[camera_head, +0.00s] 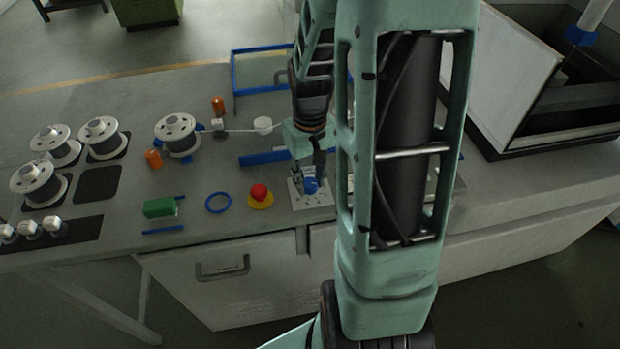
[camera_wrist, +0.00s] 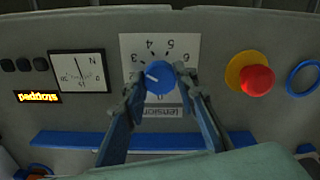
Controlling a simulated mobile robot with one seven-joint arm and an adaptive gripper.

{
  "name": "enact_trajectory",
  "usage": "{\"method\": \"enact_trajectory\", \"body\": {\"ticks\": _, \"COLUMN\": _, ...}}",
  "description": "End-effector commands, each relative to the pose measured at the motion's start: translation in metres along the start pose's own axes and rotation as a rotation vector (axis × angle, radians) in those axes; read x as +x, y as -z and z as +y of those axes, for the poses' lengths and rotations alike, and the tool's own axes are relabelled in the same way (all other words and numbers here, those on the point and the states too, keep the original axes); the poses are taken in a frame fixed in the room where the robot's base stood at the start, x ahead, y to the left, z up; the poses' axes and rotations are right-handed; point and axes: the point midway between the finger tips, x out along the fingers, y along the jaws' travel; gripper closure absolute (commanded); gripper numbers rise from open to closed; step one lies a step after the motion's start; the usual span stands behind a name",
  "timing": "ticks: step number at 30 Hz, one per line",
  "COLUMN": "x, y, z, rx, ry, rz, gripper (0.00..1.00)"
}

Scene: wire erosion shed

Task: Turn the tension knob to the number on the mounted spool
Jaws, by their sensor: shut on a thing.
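The blue tension knob (camera_head: 312,186) sits on a white dial plate (camera_head: 298,203) on the bench top. In the wrist view, the knob (camera_wrist: 160,80) is between the fingertips of my gripper (camera_wrist: 162,88), which is shut on it. Its white pointer aims left and slightly up, near the 2 and 3 on the dial plate (camera_wrist: 130,47); the exact reading is unclear. Numbers up to 6 run round the plate, and the "tension" label appears upside down. The mounted spool (camera_head: 177,129) stands apart at the back, with wire running right from it. Its number is not readable.
A red stop button (camera_head: 259,191) and blue ring (camera_head: 218,203) lie left of the dial. Several spare spools (camera_head: 55,138) stand far left. The wrist view shows a square meter (camera_wrist: 80,78) and a lit display (camera_wrist: 38,97). A green block (camera_head: 159,207) lies near the front.

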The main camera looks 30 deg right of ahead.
Motion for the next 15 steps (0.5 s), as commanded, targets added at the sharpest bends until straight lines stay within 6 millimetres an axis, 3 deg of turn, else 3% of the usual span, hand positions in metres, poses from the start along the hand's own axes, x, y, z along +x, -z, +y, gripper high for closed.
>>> {"method": "enact_trajectory", "body": {"ticks": 3, "x": -0.0008, "y": 0.0011, "z": 0.0002, "rx": 0.0, "ry": -0.001, "rz": 0.003, "gripper": 0.97}}
{"method": "enact_trajectory", "body": {"ticks": 4, "x": -0.0008, "y": 0.001, "z": 0.0002, "rx": 0.0, "ry": -0.001, "rz": 0.003, "gripper": 0.71}}
{"method": "enact_trajectory", "body": {"ticks": 8, "x": -0.0006, "y": 0.0008, "z": 0.0001, "rx": 0.001, "ry": -0.001, "rz": 0.002, "gripper": 0.57}}
{"method": "enact_trajectory", "body": {"ticks": 15, "x": -0.0003, "y": 0.0004, "z": 0.0001, "rx": 0.001, "ry": 0.0, "rz": 0.001, "gripper": 0.55}}
